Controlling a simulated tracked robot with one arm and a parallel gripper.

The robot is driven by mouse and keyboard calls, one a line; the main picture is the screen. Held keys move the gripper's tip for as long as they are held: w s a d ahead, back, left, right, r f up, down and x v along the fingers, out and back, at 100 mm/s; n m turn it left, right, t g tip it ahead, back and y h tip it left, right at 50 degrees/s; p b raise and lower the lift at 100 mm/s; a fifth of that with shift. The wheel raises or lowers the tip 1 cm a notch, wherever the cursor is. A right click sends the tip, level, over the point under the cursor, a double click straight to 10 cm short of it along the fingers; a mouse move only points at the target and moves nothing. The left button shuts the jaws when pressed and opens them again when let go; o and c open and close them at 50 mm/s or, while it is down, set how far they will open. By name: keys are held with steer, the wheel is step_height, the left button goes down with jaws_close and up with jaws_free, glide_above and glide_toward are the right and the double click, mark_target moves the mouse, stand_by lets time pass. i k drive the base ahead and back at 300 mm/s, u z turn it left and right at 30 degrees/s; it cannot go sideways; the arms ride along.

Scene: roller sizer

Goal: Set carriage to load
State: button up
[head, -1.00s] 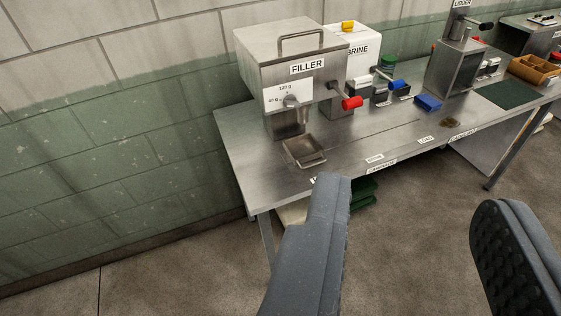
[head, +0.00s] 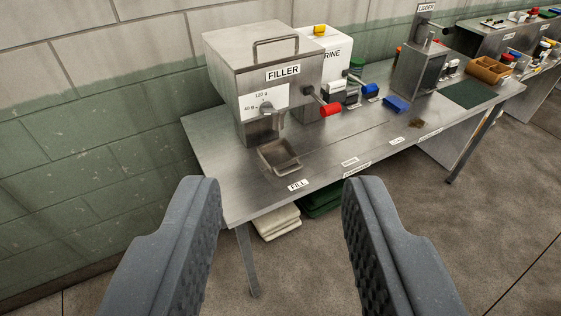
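The carriage (head: 279,157), a small square metal tray with a front handle, sits on the steel table under the spout of the filler (head: 262,78), behind the "FILL" label (head: 298,185). Further right along the front edge are a small label (head: 350,161), hard to read, and another that looks like "LOAD" (head: 397,140). A slot line runs along the table to the right of the carriage. My gripper (head: 282,190) is open and empty. Its two dark grey fingers are wide apart in the foreground, on the near side of the table and apart from the carriage.
The filler has a red-knobbed lever (head: 330,109). Right of it stand the white brine unit (head: 330,48), a blue block (head: 397,104), the lidder (head: 418,68) and a brown divided box (head: 489,70). Folded cloths (head: 277,222) and a green crate (head: 321,202) lie below. The floor at right is clear.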

mark_target(279, 154)
steer(key=i, duration=0.9)
steer(key=z, duration=0.05)
